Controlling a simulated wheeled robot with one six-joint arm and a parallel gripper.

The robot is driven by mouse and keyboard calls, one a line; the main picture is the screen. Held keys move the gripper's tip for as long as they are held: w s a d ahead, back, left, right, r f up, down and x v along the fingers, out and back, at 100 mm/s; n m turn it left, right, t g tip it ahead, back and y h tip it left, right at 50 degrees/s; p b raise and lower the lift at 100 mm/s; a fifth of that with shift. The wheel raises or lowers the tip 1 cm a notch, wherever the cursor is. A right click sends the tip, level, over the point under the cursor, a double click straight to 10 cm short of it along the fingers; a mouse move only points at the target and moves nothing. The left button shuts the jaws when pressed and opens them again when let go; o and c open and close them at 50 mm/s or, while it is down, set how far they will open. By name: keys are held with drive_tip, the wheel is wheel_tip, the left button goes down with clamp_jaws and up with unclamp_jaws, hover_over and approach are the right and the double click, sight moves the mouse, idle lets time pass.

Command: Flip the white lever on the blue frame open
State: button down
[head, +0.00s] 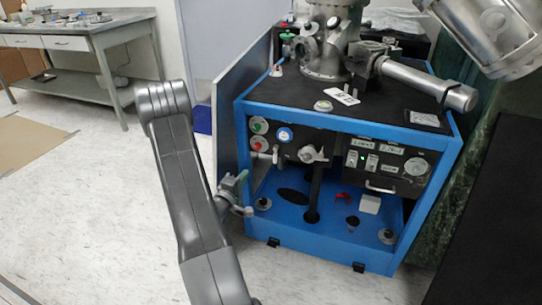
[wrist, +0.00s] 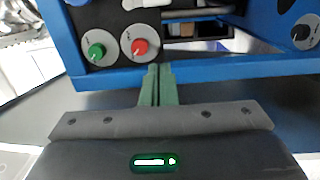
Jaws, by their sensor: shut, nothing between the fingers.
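The blue frame (head: 242,135) stands at the centre right in the head view; one bar of it (wrist: 215,72) crosses the wrist view. A pale, lever-like piece (head: 263,155) sits on its front panel, just below the red knob (head: 255,144); I cannot tell for sure that it is the white lever, or how it is set. No white lever shows clearly in the wrist view. My gripper (head: 242,176) is at the left front edge of the frame, below the knobs. In the wrist view its green fingers (wrist: 158,72) are together and empty, with their tips in front of the bar.
Green (wrist: 96,46) and red (wrist: 139,42) knobs lie just beyond the bar. A larger grey valve handle (head: 312,154) is right of them. Steel vacuum parts (head: 325,45) stand on top. Floor (head: 90,190) is clear to the left.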

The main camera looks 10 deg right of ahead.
sight(276, 154)
drive_tip(key=shift+w+d, duration=0.1)
idle(0.3)
drive_tip(key=w+d+b, duration=0.1)
drive_tip(key=w+d, duration=0.1)
drive_tip(key=d, duration=0.1)
drive_tip(key=w+d+b, duration=0.1)
drive_tip(key=w+d, duration=0.1)
drive_tip(key=w+d+b, duration=0.1)
drive_tip(key=w+d, duration=0.1)
drive_tip(key=d, duration=0.1)
drive_tip(key=shift+w+d, duration=0.3)
drive_tip(key=shift+s+d, duration=0.2)
drive_tip(key=shift+d, duration=0.3)
